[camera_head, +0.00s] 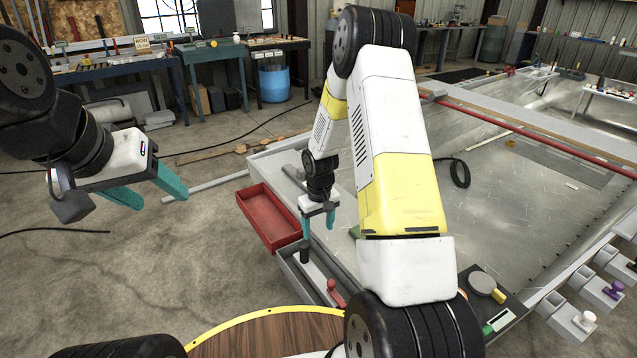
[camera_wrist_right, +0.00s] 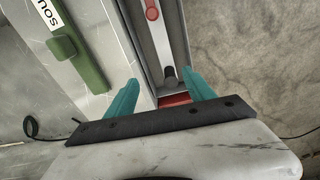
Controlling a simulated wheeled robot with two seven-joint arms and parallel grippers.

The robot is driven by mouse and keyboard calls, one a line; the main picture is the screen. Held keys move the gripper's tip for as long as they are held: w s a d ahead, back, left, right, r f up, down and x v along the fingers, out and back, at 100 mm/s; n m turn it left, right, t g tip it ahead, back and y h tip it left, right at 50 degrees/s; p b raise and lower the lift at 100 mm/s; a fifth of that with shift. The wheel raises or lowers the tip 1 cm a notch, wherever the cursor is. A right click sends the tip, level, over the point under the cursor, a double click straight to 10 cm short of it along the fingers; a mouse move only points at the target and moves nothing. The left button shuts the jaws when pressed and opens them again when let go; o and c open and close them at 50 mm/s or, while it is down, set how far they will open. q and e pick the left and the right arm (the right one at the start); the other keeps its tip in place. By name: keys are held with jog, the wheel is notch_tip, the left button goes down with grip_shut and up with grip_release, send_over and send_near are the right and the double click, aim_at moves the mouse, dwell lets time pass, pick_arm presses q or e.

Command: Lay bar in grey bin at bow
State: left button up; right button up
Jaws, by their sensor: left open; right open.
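The bar, pale with a dark upright grip at one end and a red knob at the other, appears to lie lengthwise in the narrow grey bin (camera_head: 285,268). Its pale body (camera_head: 312,270) shows in the head view, and it is seen from above in the right wrist view (camera_wrist_right: 161,42). My right gripper (camera_head: 318,226) is open and empty, just above the dark grip end. In the wrist view (camera_wrist_right: 160,80) the dark grip shows beyond and between the fingers, apart from them. My left gripper (camera_head: 158,197) is open and empty, over the floor at left.
A red bin (camera_head: 268,218) adjoins the grey bin's far end. The metal hull (camera_head: 500,215) fills the right side. A black cable loop (camera_head: 460,173) lies in the hull. The floor at left is mostly clear.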

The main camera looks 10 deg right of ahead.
jog(key=s+r+m+t, duration=0.1)
jog(key=s+r, duration=0.3)
jog(key=r, duration=0.8)
jog(key=s+r+m+t, duration=0.1)
jog(key=s+r+t, duration=0.15)
jog(key=r, duration=0.95)
jog(key=s+a+r+t+y, duration=0.1)
jog(key=s+r, duration=0.5)
jog(key=s, duration=0.3)
jog(key=s+a+r+t+y, duration=0.1)
jog(key=s+r, duration=0.4)
jog(key=s, duration=0.5)
jog(key=shift+a+r+m, duration=0.3)
jog(key=shift+r+m, duration=0.1)
